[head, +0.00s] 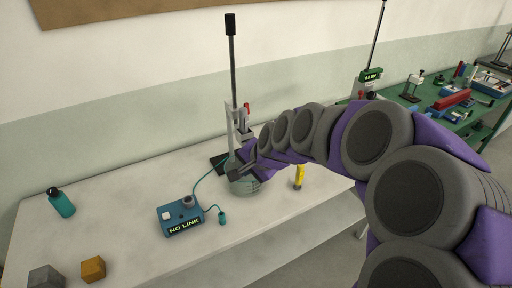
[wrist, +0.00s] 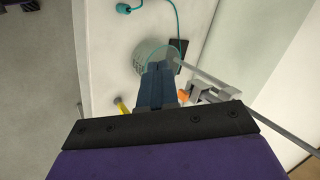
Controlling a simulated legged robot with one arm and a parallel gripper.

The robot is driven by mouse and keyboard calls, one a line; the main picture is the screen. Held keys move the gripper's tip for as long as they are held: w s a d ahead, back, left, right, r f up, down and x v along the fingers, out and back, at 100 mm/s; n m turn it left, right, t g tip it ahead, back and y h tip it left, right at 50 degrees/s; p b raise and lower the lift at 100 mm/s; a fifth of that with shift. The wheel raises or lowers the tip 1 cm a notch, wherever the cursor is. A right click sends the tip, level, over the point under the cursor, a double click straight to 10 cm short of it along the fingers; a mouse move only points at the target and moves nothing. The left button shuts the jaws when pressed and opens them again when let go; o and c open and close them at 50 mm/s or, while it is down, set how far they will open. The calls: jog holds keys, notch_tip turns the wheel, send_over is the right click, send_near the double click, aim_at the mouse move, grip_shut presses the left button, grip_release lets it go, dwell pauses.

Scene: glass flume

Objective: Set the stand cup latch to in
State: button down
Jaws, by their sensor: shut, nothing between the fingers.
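The stand (head: 233,85) is a tall dark pole with a black top, rising from a black foot (head: 219,161) on the white bench. My gripper (head: 234,171) is shut and empty, over or against the cup; contact is unclear. It also shows in the wrist view (wrist: 160,68). I cannot make out the latch or its setting.
A blue box (head: 180,217) reading NO LINK has a teal cable and plug (head: 222,218). A yellow object (head: 299,177) stands right of the cup. A teal bottle (head: 62,203), grey block (head: 46,277) and orange block (head: 93,268) are left. A green bench (head: 430,112) is cluttered.

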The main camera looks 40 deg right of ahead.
jog(key=d+m+t+h, duration=0.2)
jog(key=d+m, duration=0.3)
jog(key=d, duration=0.6)
jog(key=w+d+f+b, duration=0.2)
jog(key=w+f, duration=0.3)
jog(key=w, duration=0.5)
jog(key=shift+w+d+f+b, duration=0.25)
jog(key=shift+d+f+b, duration=0.15)
jog(key=shift+b, duration=0.05)
jog(key=shift+w+d+r+h+p, duration=0.1)
jog(key=shift+w+d+h+p, duration=0.05)
jog(key=shift+w+p, duration=0.25)
jog(key=shift+w+d+r+h+p, duration=0.1)
jog(key=shift+w+d+h+p, duration=0.05)
jog(key=shift+w+p, duration=0.25)
jog(key=shift+s, duration=0.1)
